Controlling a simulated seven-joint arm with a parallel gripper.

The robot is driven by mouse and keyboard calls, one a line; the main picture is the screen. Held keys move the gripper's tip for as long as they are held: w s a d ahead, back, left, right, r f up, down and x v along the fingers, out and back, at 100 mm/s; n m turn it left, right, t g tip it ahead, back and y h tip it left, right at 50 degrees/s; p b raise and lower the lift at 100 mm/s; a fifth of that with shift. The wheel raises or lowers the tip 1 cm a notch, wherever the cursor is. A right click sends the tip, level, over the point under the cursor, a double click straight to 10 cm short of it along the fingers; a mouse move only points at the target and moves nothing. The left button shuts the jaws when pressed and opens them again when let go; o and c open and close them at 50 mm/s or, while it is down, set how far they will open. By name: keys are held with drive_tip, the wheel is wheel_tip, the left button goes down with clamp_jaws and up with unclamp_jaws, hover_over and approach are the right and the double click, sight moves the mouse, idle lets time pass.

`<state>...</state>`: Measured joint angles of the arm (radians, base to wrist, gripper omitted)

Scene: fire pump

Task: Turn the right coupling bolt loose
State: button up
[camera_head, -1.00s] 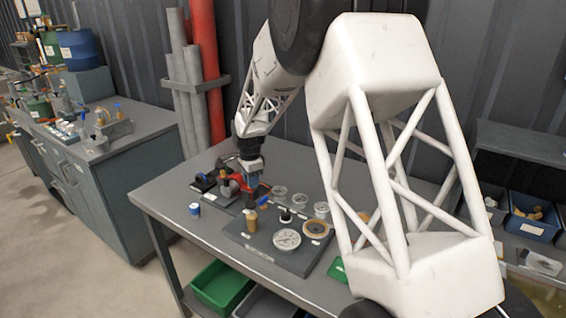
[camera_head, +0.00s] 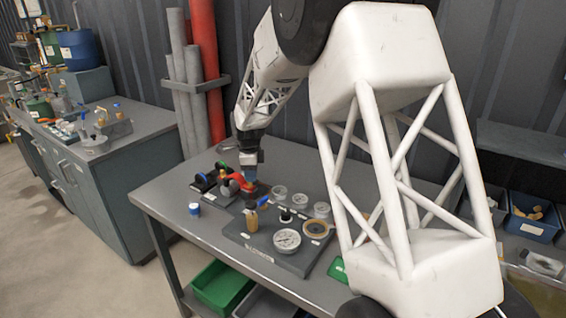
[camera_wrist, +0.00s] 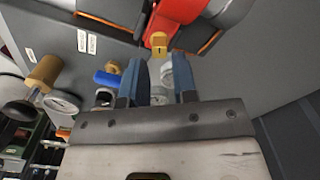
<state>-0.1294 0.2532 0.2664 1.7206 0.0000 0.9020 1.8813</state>
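The red pump body (camera_head: 238,181) stands at the left of the table, and part of it shows at the top of the wrist view (camera_wrist: 185,12). A yellow bolt-like piece (camera_wrist: 158,42) sticks out from it, just beyond my fingertips. A grey round fitting (camera_wrist: 166,73) shows between my fingers. I cannot tell for sure which piece is the right coupling bolt. My gripper (camera_wrist: 160,65) has its two blue-grey fingers apart, and nothing is visibly clamped. In the head view my gripper (camera_head: 250,174) is over the pump's right side, its fingertips partly hidden.
A dark board (camera_head: 285,262) with gauges and a brass-coloured fitting (camera_head: 252,221) lies to the right of the pump. A blue-and-white cylinder (camera_head: 194,209) stands on the table in front.

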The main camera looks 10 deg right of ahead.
wheel_tip(320, 180, up, 5)
drive_tip(key=shift+f, duration=0.1)
drive_tip(key=s+d+r+n, duration=0.2)
drive_tip(key=s+r+n, duration=0.1)
drive_tip(key=s, duration=0.4)
drive_tip(key=s+d+r+n, duration=0.2)
drive_tip(key=s+r+n, duration=0.1)
drive_tip(key=s, duration=0.4)
drive_tip(key=s+d+r+n+t, duration=0.1)
drive_tip(key=s+d+r+n, duration=0.1)
drive_tip(key=s+r, duration=0.3)
drive_tip(key=shift+s+d+r+n, duration=0.3)
drive_tip(key=shift+s+n, duration=0.1)
drive_tip(key=shift+s, duration=1.15)
drive_tip(key=w+a+f+n+t+h, duration=0.1)
drive_tip(key=w+a+f+n, duration=0.2)
drive_tip(key=w+f, duration=0.3)
drive_tip(key=w+a+f+n+t, duration=0.2)
drive_tip(key=w+a+f, duration=0.3)
drive_tip(key=w, duration=0.8)
drive_tip(key=shift+a+f+n+h, duration=0.2)
drive_tip(key=shift+f+n+h, duration=0.2)
drive_tip(key=shift+n, duration=0.5)
